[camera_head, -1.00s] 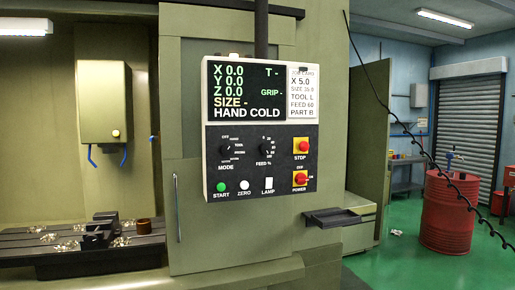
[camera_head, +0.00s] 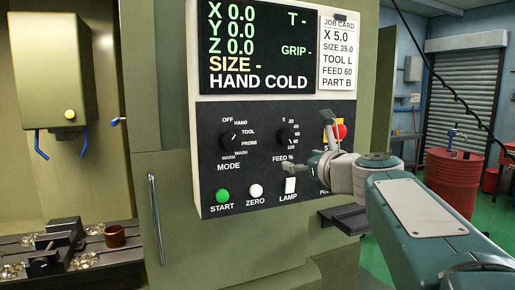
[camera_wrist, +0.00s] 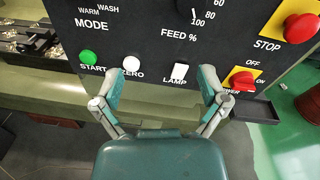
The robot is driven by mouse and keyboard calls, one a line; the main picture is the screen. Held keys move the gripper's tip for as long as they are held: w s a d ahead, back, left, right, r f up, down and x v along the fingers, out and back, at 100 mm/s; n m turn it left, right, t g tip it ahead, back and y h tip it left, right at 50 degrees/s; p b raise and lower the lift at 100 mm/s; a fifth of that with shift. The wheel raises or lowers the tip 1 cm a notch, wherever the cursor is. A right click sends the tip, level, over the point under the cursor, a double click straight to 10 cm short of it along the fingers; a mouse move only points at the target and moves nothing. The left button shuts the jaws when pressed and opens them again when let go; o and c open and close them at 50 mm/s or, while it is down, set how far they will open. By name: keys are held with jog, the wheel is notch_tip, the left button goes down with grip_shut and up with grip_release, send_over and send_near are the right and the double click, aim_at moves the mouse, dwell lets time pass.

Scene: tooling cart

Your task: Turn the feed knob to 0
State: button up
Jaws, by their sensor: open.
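The feed knob (camera_head: 284,135) is a small black dial on the dark control panel, with a 0 to 100 scale on its right and FEED % below it. It also shows, cut off, at the top edge of the wrist view (camera_wrist: 188,9). Its white mark seems to lean to the lower right, but the exact value is too small to read. My gripper (camera_head: 318,162) is just below and right of the knob in the head view, apart from it. In the wrist view my gripper (camera_wrist: 160,80) is open and empty, fingers spread below the knob.
The mode knob (camera_head: 233,138) is left of the feed knob. The START (camera_head: 222,196), ZERO (camera_head: 256,190) and LAMP (camera_head: 290,186) buttons lie below. The red STOP button (camera_wrist: 301,28) and red POWER switch (camera_wrist: 242,80) are on the right. A dark tray (camera_wrist: 254,111) sticks out below.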

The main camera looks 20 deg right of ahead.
aim_at(288, 139)
jog(key=w+m, duration=0.1)
jog(key=w, duration=0.3)
jog(key=w+d+r+m, duration=0.1)
jog(key=w, duration=0.3)
jog(key=w+d+r+m+t, duration=0.1)
jog(key=w, duration=0.3)
jog(key=shift+d+r+h, duration=0.1)
jog(key=shift+d+h, duration=0.1)
jog(key=shift+h, duration=0.2)
jog(key=shift+c, duration=0.3)
jog(key=shift+s, duration=0.1)
jog(key=c, duration=1.1)
